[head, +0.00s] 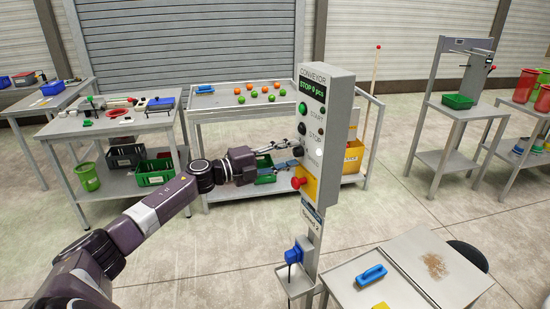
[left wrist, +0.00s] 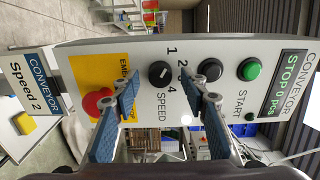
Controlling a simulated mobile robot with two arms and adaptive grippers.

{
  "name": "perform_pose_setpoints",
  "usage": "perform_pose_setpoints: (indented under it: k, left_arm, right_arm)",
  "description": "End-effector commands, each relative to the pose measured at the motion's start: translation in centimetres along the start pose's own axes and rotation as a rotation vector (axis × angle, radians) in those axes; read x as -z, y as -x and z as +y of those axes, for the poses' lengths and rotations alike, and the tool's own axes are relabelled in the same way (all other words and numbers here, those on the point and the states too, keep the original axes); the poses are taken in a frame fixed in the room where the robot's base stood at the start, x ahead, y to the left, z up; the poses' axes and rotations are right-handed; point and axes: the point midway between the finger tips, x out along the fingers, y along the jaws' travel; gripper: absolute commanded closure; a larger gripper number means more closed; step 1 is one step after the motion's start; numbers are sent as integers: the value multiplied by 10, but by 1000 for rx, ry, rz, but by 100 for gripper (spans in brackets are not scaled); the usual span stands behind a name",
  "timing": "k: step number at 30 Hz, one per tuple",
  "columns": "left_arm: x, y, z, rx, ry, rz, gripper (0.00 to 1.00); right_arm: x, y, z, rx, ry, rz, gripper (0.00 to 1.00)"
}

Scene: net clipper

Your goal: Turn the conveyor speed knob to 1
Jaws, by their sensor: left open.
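The conveyor control box (head: 312,125) stands on a post in the middle of the head view. I cannot tell for sure which number the mark points at. A sign below the box reads "Conveyor Speed 2" (left wrist: 33,85). My left gripper (left wrist: 168,88) is open, its fingers on either side of the knob in the picture, apparently not touching it. In the head view the left gripper (head: 291,148) is at the box's left side, and the knob is hard to make out there.
A red emergency button (left wrist: 98,102) on a yellow plate is close to one finger. A black stop button (left wrist: 210,71) and green start button (left wrist: 249,69) are near the other. A table with oranges and green fruit (head: 225,104) stands behind. A blue-handled tool (head: 371,273) lies front right.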

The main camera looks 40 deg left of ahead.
Motion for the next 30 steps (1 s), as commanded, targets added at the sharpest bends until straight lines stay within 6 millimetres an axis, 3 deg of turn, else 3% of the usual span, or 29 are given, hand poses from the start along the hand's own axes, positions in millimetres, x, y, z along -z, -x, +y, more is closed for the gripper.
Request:
perform_pose_setpoints:
  k: [18, 30]
  left_arm:
    - [0, 83, 2, -5, 2, -1, 59]
    - [-1, 114, 0, -1, -1, -1, 59]
  right_arm:
    - [1, 0, -2, 2, -1, 1, 60]
    - [1, 0, -2, 2, -1, 1, 60]
